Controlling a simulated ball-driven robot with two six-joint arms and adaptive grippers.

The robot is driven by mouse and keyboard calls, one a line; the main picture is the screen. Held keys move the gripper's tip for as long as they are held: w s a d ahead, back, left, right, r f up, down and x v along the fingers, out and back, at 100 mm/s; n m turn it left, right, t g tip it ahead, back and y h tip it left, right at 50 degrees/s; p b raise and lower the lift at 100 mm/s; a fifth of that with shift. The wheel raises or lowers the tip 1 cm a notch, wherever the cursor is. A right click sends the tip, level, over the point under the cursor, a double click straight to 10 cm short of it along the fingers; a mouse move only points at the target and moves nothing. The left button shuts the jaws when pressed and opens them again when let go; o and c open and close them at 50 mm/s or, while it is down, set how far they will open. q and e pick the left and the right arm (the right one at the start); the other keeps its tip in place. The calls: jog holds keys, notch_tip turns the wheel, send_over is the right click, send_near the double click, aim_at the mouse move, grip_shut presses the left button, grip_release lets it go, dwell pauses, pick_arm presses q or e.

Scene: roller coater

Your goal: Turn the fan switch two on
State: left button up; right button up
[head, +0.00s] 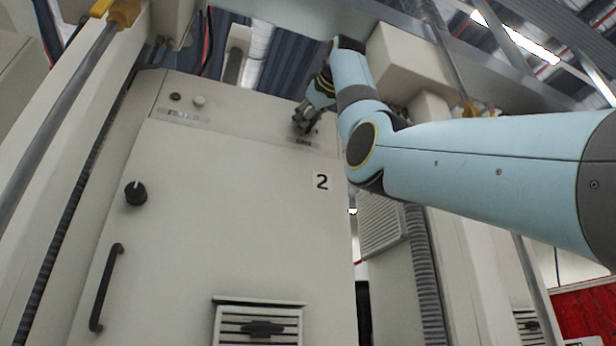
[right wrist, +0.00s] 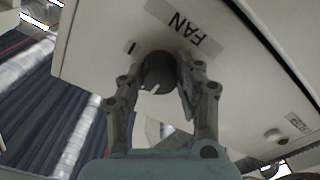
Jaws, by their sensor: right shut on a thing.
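The fan switch (right wrist: 158,72) is a dark round knob with a light pointer mark, beside the label "FAN" (right wrist: 186,25) in the right wrist view. It is on the upper right of the cabinet marked "2" (head: 321,182). My right gripper (head: 305,125) reaches up to it in the head view and hides most of it there. In the right wrist view my right gripper (right wrist: 160,85) has a finger on each side of the knob and is shut on it. My left gripper is in neither view.
The cabinet front also has a black knob (head: 135,193), a black handle (head: 105,288) and a vent (head: 258,327). A dark button (head: 175,97) and a white button (head: 199,101) sit at its upper left. Beams and a grey rod (head: 62,110) flank the cabinet.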

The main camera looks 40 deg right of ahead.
jog(key=m, duration=0.4)
jog(key=shift+p, duration=0.3)
jog(key=m, duration=0.4)
jog(key=shift+m, duration=0.4)
jog(key=m, duration=0.4)
jog(key=shift+m+p, duration=0.3)
jog(key=shift+p, duration=0.1)
jog(key=shift+d+m, duration=0.1)
jog(key=shift+m, duration=1.9)
jog(key=o, duration=1.1)
jog(key=shift+o, duration=0.2)
jog(key=shift+s, duration=0.15)
